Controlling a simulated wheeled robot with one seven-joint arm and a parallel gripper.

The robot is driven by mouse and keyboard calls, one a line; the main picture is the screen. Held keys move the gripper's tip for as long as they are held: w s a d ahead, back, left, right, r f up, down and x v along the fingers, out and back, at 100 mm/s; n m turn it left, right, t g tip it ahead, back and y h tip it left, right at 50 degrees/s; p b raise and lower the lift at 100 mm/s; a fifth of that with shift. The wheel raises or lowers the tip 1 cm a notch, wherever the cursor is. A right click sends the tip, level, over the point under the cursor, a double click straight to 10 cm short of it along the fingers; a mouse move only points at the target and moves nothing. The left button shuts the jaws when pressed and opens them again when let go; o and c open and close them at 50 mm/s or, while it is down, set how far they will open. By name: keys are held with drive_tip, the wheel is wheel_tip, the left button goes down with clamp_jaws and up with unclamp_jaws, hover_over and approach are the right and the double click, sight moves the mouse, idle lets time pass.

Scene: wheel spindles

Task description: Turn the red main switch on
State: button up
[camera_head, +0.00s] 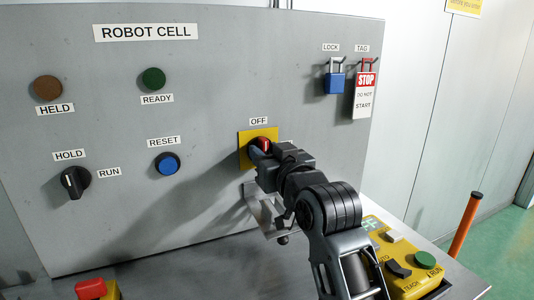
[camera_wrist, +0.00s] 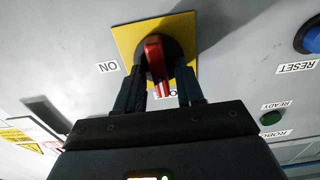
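The red main switch (camera_wrist: 153,52) has a red handle on a black round base with a yellow square plate (camera_wrist: 128,38). It also shows in the head view (camera_head: 264,142), partly hidden by my gripper (camera_head: 260,150). Its handle lines up with the OFF label (camera_head: 259,121). The ON label (camera_wrist: 108,67) is a quarter turn away. In the wrist view my gripper (camera_wrist: 160,80) has one finger on each side of the handle. The fingers are apart, with gaps visible beside the handle. Whether a fingertip touches it I cannot tell.
The grey panel carries a black HOLD/RUN knob (camera_head: 75,182), blue RESET button (camera_head: 167,163), brown HELD lamp (camera_head: 48,88) and green READY lamp (camera_head: 153,78). A blue padlock (camera_head: 335,82) and STOP tag (camera_head: 365,95) hang upper right. A yellow teach box (camera_head: 410,280) lies below.

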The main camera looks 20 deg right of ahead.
clamp_jaws()
drive_tip(key=shift+m, duration=0.3)
drive_tip(key=m, duration=0.4)
drive_tip(key=shift+d, duration=0.15)
drive_tip(key=shift+d+f+m, duration=0.1)
drive_tip(key=shift+f+m, duration=0.1)
drive_tip(key=shift+m, duration=3.1)
drive_tip(key=shift+d+f+m, duration=0.1)
drive_tip(key=shift+f+m, duration=0.05)
drive_tip(key=shift+m, duration=3.15)
drive_tip(key=shift+o, duration=0.7)
unclamp_jaws()
